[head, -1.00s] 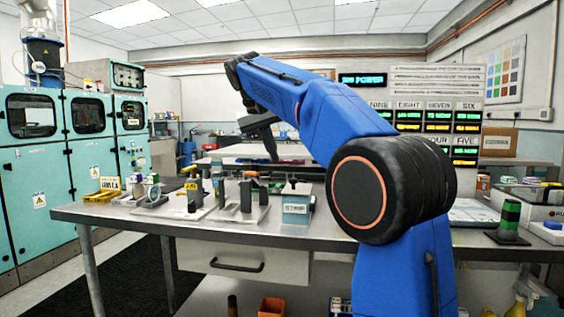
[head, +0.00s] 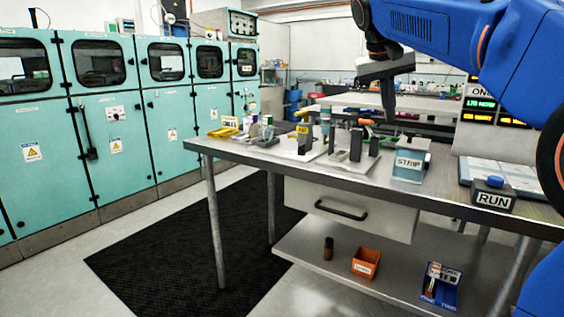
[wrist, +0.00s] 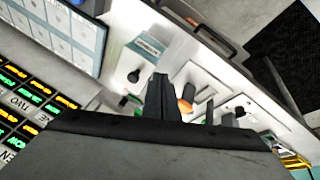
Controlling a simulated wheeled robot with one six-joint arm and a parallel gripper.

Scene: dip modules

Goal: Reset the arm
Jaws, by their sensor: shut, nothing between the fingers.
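My blue arm (head: 440,30) reaches in from the right of the head view. My gripper (head: 390,118) hangs at its end, pointing down above the back part of the steel bench (head: 450,192). It is shut and empty. In the wrist view the dark fingers (wrist: 160,98) show together in front of the bench, with no object between them.
A RUN button box (head: 493,194) is at the right. An orange bin (head: 366,263) and a blue bin (head: 440,288) sit on the lower shelf. Teal cabinets (head: 120,150) line the left, beyond a black floor mat (head: 190,250).

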